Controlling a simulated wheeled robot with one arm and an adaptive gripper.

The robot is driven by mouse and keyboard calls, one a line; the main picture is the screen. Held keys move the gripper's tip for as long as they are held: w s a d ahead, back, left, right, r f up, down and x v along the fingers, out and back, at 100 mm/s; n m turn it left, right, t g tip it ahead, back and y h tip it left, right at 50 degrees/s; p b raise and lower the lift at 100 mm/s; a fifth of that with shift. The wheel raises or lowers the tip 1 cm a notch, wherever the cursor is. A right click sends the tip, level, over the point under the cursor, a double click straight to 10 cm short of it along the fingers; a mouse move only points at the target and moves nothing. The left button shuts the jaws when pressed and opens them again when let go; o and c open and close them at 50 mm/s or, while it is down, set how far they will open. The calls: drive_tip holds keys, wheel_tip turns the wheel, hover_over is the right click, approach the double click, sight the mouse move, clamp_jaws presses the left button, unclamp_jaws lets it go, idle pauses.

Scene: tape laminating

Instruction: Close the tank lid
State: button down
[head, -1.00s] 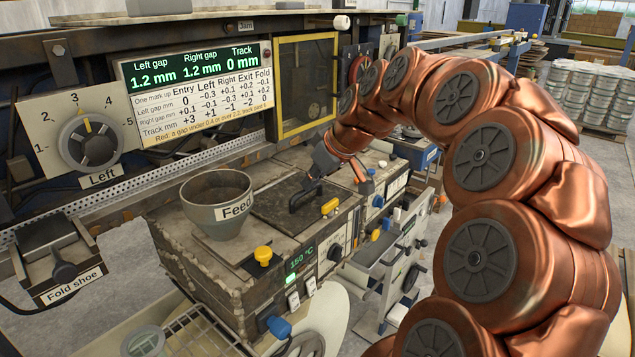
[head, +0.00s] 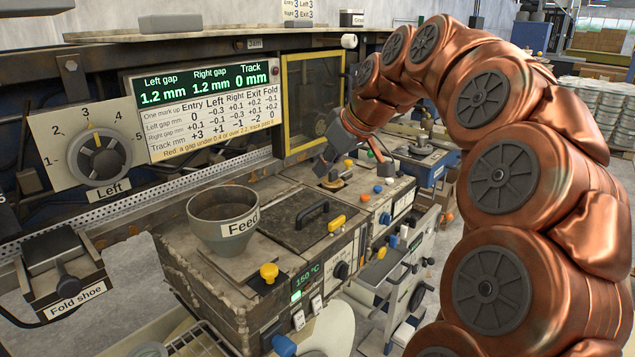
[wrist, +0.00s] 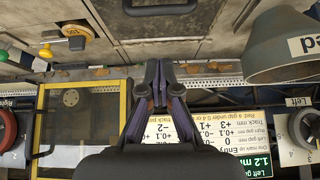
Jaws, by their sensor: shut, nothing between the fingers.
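The tank lid (head: 284,222) is a dark flat plate with a black bar handle (head: 312,213). It lies flat on top of the tank unit, right of the feed funnel, and looks seated in its frame. The lid's edge and handle (wrist: 160,8) also show at the top of the wrist view. My gripper (head: 326,172) is behind and to the right of the lid, apart from its handle. In the wrist view my gripper (wrist: 160,88) has its fingers together with nothing between them.
The grey feed funnel (head: 222,215) stands left of the lid. A yellow knob (head: 337,223) sits at the lid's right edge and another (head: 268,272) at the front. A brass dial (head: 333,184) is near my gripper. The display panel (head: 203,107) rises behind.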

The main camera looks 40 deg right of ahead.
drive_tip(key=shift+b+v, duration=0.45)
drive_tip(key=shift+v, duration=2.45)
drive_tip(key=shift+w, duration=0.1)
